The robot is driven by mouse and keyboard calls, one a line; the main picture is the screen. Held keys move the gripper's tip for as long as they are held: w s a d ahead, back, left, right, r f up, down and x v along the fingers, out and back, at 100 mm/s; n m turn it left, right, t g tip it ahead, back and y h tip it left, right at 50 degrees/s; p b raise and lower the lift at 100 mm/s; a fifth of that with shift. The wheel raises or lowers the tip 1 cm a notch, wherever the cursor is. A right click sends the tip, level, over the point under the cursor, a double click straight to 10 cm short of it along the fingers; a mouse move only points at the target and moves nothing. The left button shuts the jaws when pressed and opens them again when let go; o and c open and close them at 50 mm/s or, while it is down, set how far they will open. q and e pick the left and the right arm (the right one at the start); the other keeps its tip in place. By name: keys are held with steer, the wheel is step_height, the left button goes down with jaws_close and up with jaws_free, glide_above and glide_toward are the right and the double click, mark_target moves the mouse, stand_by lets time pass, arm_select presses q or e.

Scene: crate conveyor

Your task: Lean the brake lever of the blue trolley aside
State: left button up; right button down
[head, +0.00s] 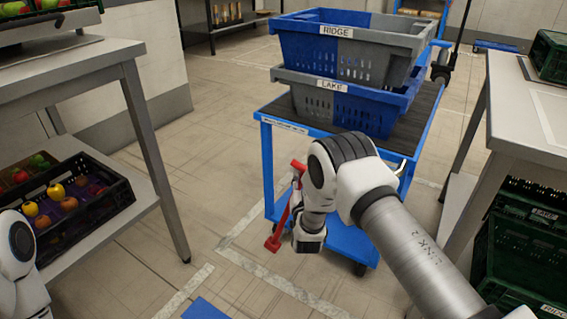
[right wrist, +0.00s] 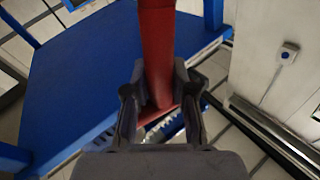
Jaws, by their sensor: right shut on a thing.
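The blue trolley (head: 267,165) stands ahead of me, its lower shelf also filling much of the right wrist view (right wrist: 85,75). The red brake lever (head: 281,222) is at its near left side and slants down to the left in the head view. In the right wrist view the red lever (right wrist: 157,45) runs between both dark fingers of my right gripper (right wrist: 157,100), which is shut on it. In the head view my right wrist hides the fingers and part of the lever. My left arm shows at the left edge, but its gripper is out of view.
Two blue-grey crates, RIDGE (head: 345,31) over LAKE (head: 332,86), are stacked on the trolley's top. A table (head: 75,60) with a fruit crate (head: 95,222) below stands left. Another table (head: 525,105) with green crates stands right. Floor between the left table and trolley is clear.

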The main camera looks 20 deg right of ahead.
steer(key=shift+s+d+f, duration=0.15)
steer(key=shift+s+d, duration=0.15)
steer(key=shift+s, duration=0.05)
steer(key=shift+f, duration=0.1)
steer(key=c, duration=1.4)
jaws_free()
steer(key=o, duration=0.5)
steer(key=shift+s+d, duration=0.15)
steer(key=shift+c, duration=0.2)
